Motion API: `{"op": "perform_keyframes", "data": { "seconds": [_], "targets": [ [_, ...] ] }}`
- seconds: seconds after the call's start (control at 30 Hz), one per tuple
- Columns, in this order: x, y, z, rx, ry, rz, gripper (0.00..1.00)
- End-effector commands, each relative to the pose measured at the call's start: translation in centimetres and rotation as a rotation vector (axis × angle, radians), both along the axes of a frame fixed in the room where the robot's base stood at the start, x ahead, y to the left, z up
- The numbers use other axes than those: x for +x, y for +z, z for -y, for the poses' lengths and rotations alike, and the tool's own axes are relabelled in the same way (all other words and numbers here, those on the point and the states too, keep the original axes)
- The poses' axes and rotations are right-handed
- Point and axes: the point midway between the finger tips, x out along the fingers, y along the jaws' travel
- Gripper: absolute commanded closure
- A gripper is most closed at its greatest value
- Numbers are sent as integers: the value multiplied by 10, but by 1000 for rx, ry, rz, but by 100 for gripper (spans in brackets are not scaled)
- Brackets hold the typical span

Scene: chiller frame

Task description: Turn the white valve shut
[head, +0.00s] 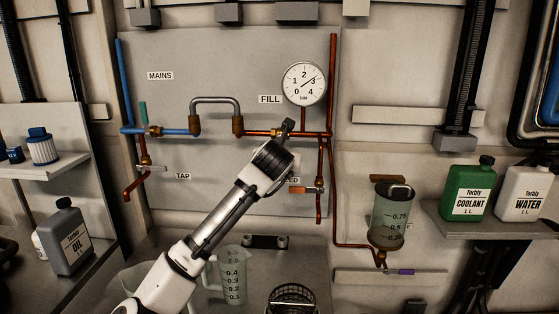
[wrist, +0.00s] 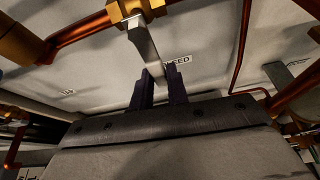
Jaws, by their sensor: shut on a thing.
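In the wrist view the valve's pale grey-white lever (wrist: 146,47) runs down from a brass valve body (wrist: 135,9) on a copper pipe. The lever stands at a steep angle across the pipe. My gripper (wrist: 160,76) is shut on the lever's free end, with one dark finger on each side. In the head view my gripper (head: 287,127) reaches up to the copper pipe below the FILL label, and my wrist hides most of the valve there.
A pressure gauge (head: 304,83) sits just above my gripper. The BLEED valve's orange handle (head: 300,190) is close below to the right. A blue pipe (head: 180,132) and a metal hose loop (head: 215,100) lie left. A measuring jug (head: 232,275) stands below my arm.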

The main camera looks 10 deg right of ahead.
Motion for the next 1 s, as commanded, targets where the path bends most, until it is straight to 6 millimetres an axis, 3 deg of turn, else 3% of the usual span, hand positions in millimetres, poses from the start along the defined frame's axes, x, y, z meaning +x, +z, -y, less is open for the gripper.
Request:
{"op": "perform_keyframes", "data": {
  "seconds": [0.33,0.37,0.53,0.83,1.0],
  "targets": [
    [2,0,-6,10,13,1,100],
    [2,0,-6,9,13,0,83],
    [2,0,-6,7,11,1,63],
    [-1,1,-4,4,7,2,63],
    [-19,7,-8,3,5,5,63]
  ]
}}
